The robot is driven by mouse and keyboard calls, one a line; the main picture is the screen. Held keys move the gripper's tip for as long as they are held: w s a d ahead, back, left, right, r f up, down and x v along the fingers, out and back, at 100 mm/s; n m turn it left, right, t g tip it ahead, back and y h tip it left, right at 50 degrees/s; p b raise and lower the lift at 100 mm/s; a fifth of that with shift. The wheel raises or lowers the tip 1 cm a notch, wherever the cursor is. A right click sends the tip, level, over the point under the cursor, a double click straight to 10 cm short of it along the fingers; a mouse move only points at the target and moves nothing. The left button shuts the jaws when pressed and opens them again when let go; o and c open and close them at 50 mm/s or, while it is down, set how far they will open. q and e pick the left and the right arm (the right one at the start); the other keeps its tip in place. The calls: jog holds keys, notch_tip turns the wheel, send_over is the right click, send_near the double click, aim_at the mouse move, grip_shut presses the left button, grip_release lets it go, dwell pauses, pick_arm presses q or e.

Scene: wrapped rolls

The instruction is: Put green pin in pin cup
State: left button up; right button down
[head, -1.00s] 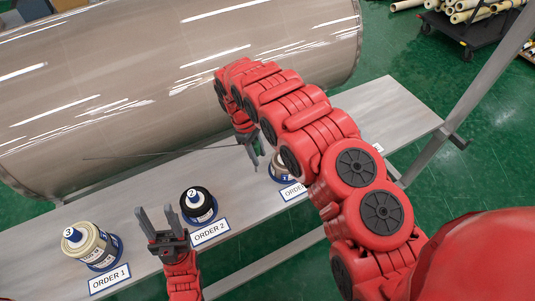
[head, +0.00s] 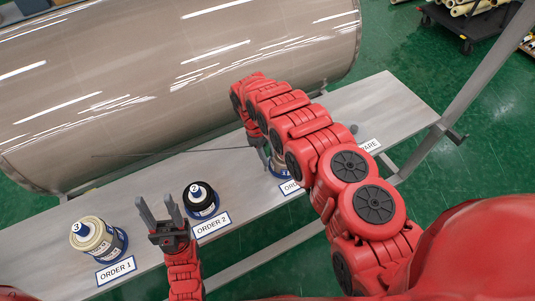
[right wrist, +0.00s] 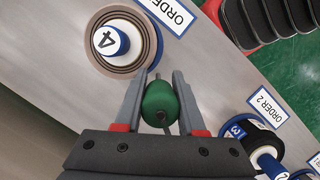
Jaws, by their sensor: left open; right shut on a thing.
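My right gripper (right wrist: 157,78) is shut on the green pin (right wrist: 160,103); its rounded green body sits between the fingers in the right wrist view. A thin dark rod (head: 185,152) reaches left from near this gripper in the head view, apparently part of the pin. The gripper is above the bench beside the roll marked 4 (right wrist: 112,42), which is partly hidden by my arm in the head view. I cannot make out the pin cup for certain.
A roll marked 3 (head: 98,238) stands at the left of the grey bench (head: 395,105). Order labels lie along the front edge. A large wrapped cylinder (head: 170,75) fills the back. A small grey round thing (head: 353,128) is near the SPARE label (head: 370,145).

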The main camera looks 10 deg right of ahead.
jog(key=c, duration=0.5)
grip_release()
